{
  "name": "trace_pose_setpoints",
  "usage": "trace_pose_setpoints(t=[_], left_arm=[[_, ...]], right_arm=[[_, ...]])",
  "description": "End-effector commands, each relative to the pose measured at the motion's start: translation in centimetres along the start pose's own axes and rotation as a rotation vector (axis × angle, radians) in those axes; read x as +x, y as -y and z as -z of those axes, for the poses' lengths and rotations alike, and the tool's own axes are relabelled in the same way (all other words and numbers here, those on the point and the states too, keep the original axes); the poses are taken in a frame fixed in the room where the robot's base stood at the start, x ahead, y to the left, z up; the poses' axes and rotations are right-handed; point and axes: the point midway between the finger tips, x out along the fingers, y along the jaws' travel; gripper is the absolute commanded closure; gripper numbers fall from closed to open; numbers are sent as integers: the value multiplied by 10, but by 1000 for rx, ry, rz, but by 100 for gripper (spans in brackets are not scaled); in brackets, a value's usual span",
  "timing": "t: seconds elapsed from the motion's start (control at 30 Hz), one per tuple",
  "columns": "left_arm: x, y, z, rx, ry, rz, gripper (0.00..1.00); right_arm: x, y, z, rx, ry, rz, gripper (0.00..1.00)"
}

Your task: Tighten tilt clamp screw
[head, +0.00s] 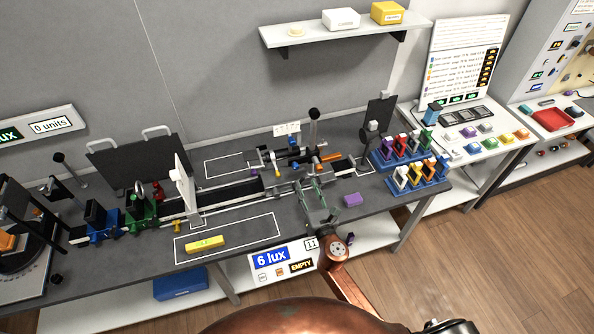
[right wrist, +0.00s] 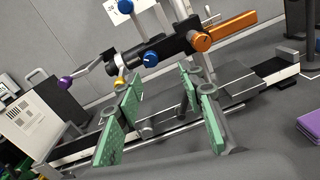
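My right gripper (head: 312,190) is open and empty, in front of the bench fixture. Its green finger pads stand apart in the right wrist view (right wrist: 160,105). Beyond them is a black tilted barrel (right wrist: 165,52) with a lower blue knob (right wrist: 150,59), an upper blue knob (right wrist: 126,29) and an orange knob (right wrist: 201,41). A small yellow knob (right wrist: 119,82) and a purple-ended lever (right wrist: 65,83) are at its left. I cannot tell which knob is the tilt clamp screw. No finger appears to touch a knob. The orange part (head: 331,158) also shows in the head view. My left gripper is out of view.
A black rail (head: 235,193) runs along the grey bench. Blue and green holders (head: 140,207) stand at left, racks of coloured pieces (head: 418,178) at right. A purple block (head: 352,200) and a yellow block (head: 205,243) lie at the front. A display below reads 6 lux (head: 271,258).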

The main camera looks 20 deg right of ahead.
Motion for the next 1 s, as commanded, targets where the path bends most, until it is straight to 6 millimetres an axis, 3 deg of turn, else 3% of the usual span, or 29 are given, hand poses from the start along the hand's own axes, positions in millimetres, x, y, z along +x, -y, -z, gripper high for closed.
trace_pose_setpoints(t=[0.1,0.6,1.0], left_arm=[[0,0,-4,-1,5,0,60],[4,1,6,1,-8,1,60],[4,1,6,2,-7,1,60]], right_arm=[[8,-12,-3,-79,12,-32,64],[75,-15,-3,-79,11,-32,64],[81,-14,-3,-78,11,-31,66]])
